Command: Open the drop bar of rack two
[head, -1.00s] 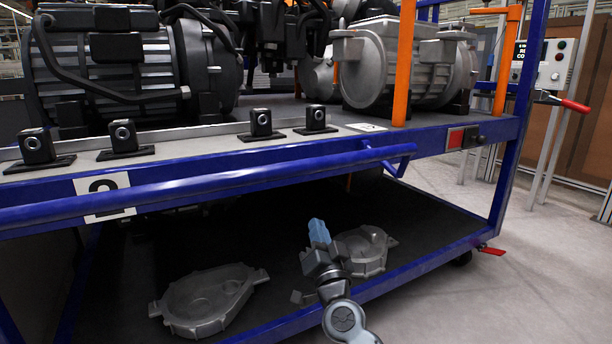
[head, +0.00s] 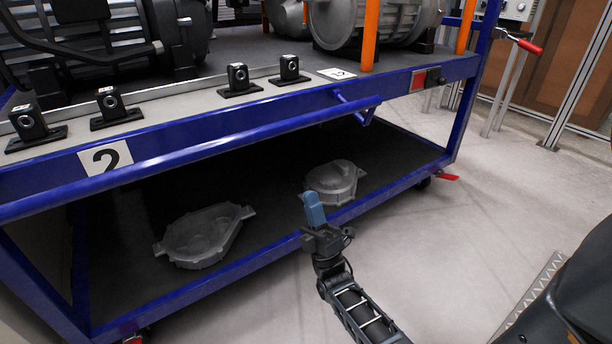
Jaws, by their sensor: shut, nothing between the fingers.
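Rack two is the blue rack with a white plate marked "2" (head: 105,158) at its front left. A long blue bar (head: 215,152) runs across its front, ending at the right in a bent bracket (head: 355,108). I cannot tell for certain if this is the drop bar. Orange upright posts (head: 370,35) stand at the right part of the upper deck. My gripper (head: 314,207), with blue fingers, is shut and empty. It is in front of the rack, below the bar, and appears apart from it.
Grey cast covers lie on the lower shelf, one at left (head: 203,236) and one at right (head: 333,182). Motors (head: 365,22) and black blocks (head: 238,80) sit on the upper deck.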

